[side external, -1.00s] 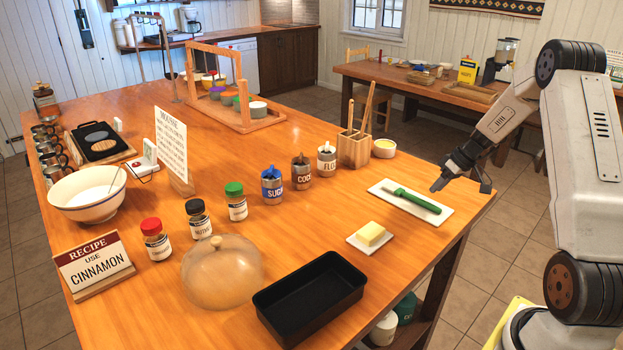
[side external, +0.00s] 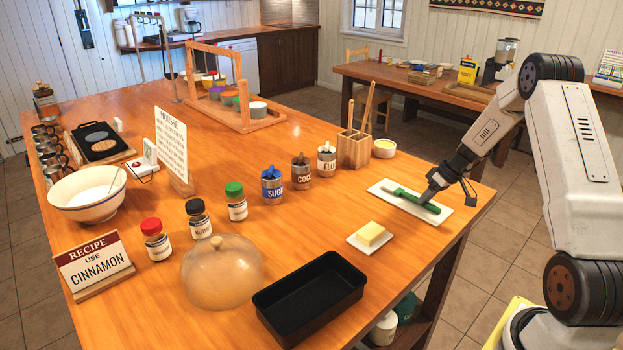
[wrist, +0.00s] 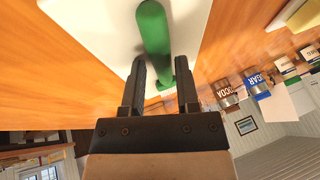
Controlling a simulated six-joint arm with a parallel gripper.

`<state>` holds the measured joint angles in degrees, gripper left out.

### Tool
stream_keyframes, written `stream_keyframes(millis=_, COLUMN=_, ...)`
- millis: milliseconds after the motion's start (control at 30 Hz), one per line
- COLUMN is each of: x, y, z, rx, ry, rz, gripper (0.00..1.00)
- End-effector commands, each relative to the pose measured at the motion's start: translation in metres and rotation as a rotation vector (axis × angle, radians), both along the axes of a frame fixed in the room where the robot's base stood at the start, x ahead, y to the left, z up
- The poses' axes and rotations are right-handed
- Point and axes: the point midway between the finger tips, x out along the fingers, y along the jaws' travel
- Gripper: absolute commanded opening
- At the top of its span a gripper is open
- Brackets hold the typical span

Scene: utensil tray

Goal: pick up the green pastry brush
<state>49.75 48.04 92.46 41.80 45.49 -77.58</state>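The green pastry brush (side external: 411,199) lies on a white rectangular board (side external: 449,216) near the table's right edge. My gripper (side external: 425,198) is low over the brush's handle end. In the wrist view, my gripper (wrist: 161,75) has its two dark fingers apart, with the green handle (wrist: 152,35) running up between and beyond their tips. A gap shows between the fingers, so it is open. The brush still rests flat on the board. Whether either finger touches the handle cannot be told.
A butter block on a white plate (side external: 357,243) sits in front of the board. A wooden utensil holder (side external: 353,151) and a small bowl (side external: 384,148) stand behind it. A black loaf pan (side external: 309,297) is at the front. Jars line the middle of the table (side external: 310,225).

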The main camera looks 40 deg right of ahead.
Motion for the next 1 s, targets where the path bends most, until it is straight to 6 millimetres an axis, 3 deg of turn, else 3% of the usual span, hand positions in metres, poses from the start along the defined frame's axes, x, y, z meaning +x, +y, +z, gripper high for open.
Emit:
stream_keyframes(millis=200, x=-0.001, y=0.004, z=-0.005, rx=0.009, ry=0.008, rz=0.003, gripper=0.43)
stream_keyframes(millis=333, x=-0.002, y=0.004, z=-0.005, rx=0.011, ry=0.009, rz=0.003, gripper=0.01)
stream_keyframes(millis=767, x=-0.003, y=0.005, z=-0.004, rx=0.013, ry=0.011, rz=0.004, gripper=0.0)
stream_keyframes(millis=1000, x=-0.002, y=0.003, z=0.01, rx=0.008, ry=0.006, rz=0.003, gripper=0.0)
